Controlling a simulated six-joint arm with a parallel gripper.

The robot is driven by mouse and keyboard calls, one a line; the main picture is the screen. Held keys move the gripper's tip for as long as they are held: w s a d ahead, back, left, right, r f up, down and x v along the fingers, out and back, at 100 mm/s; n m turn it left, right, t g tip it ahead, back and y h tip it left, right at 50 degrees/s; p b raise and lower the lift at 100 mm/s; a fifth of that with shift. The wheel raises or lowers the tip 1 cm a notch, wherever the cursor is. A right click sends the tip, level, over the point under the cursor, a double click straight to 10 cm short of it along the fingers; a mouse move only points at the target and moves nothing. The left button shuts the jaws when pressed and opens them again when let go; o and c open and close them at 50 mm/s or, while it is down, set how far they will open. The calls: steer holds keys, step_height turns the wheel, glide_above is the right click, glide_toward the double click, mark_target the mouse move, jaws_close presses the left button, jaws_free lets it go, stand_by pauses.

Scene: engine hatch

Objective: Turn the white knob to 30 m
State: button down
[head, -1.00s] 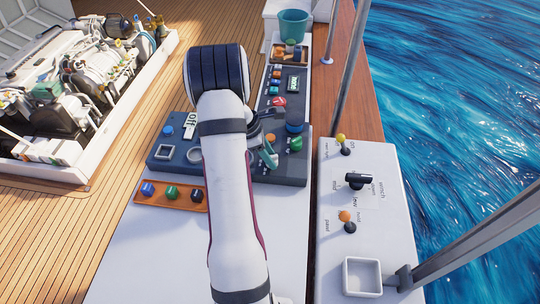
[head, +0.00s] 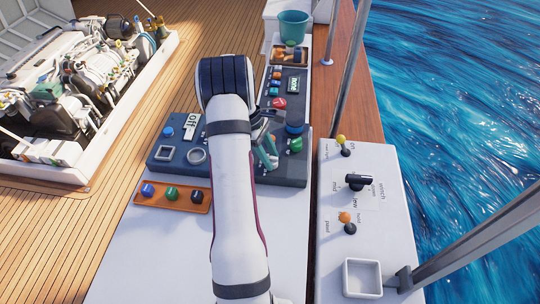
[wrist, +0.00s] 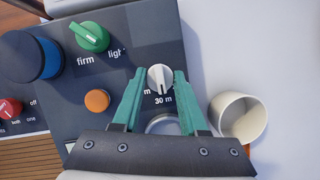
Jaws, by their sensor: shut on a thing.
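The white knob (wrist: 160,78) sits on the dark panel (wrist: 190,55) in the wrist view. Its dark pointer line faces down the picture, toward the printed "30 m" label; another label ending in "m" is partly hidden by the left finger. My gripper (wrist: 160,76) is shut on the knob, with a green finger on each side. In the head view my gripper (head: 268,152) reaches down to the panel, and the knob is hidden there.
Near the knob are a green knob (wrist: 91,36) marked firm and light, an orange button (wrist: 97,100), a blue cylinder (wrist: 30,56) and a white cup (wrist: 240,116). The switch box (head: 360,250) stands to the right.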

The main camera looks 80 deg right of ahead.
steer(key=shift+c, duration=2.2)
jaws_free()
steer(key=v, duration=1.5)
steer(key=shift+w+r, duration=0.25)
steer(key=shift+r, duration=0.1)
